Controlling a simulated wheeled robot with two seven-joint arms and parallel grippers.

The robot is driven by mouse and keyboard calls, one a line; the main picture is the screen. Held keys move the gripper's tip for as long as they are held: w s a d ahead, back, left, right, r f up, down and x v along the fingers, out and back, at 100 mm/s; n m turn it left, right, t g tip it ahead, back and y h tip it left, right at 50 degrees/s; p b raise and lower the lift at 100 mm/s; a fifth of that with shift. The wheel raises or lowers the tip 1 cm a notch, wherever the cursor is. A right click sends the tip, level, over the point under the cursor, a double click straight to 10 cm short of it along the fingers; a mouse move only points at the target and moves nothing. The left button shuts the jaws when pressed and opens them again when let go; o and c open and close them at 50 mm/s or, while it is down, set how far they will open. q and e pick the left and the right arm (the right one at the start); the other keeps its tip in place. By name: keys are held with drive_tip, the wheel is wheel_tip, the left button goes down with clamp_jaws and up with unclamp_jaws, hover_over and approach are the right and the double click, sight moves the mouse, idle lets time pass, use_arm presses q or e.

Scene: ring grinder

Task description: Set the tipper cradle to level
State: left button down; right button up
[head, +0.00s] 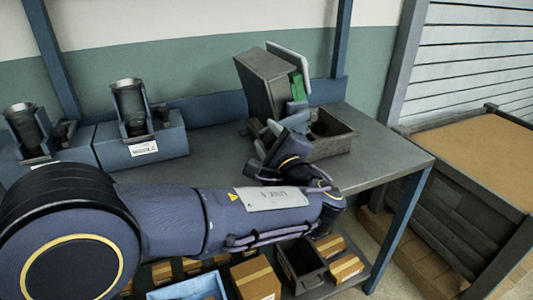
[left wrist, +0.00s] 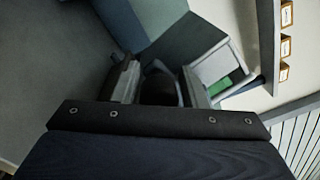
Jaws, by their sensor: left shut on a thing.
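The tipper cradle (head: 262,84) is a grey box-like part at the back right of the bench, tilted in the head view. A green piece (head: 297,86) and a pale plate (head: 289,62) show on its right side. My left gripper (head: 268,132) is at the front lower side of the cradle. In the left wrist view my left gripper (left wrist: 158,88) is shut on a dark part between its fingers, seemingly a handle of the tipper. The cradle's pale frame with green inside (left wrist: 222,80) shows beyond the right finger. The cradle's pivot is hidden. My right gripper is in neither view.
A grey open bin (head: 334,146) stands on the bench right of my gripper. Two blue machines with dark cups (head: 143,148) (head: 30,155) stand at the left. Cardboard boxes (head: 256,278) lie on the lower shelf. A large dark crate (head: 450,215) stands to the right.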

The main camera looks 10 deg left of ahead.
use_arm(q)
drive_tip(key=w+d+f+n+b, duration=0.5)
drive_tip(key=d+f+n+b, duration=0.2)
drive_tip(key=n+b, duration=0.9)
drive_tip(key=shift+w+d+y+b, duration=0.15)
drive_tip(key=shift+d+y+b, duration=0.3)
drive_tip(key=shift+b, duration=0.8)
drive_tip(key=shift+g, duration=0.3)
drive_tip(key=c, duration=1.2)
unclamp_jaws()
drive_tip(key=shift+d, duration=0.1)
drive_tip(key=shift+o, duration=0.6)
drive_tip(key=shift+d+f, duration=0.1)
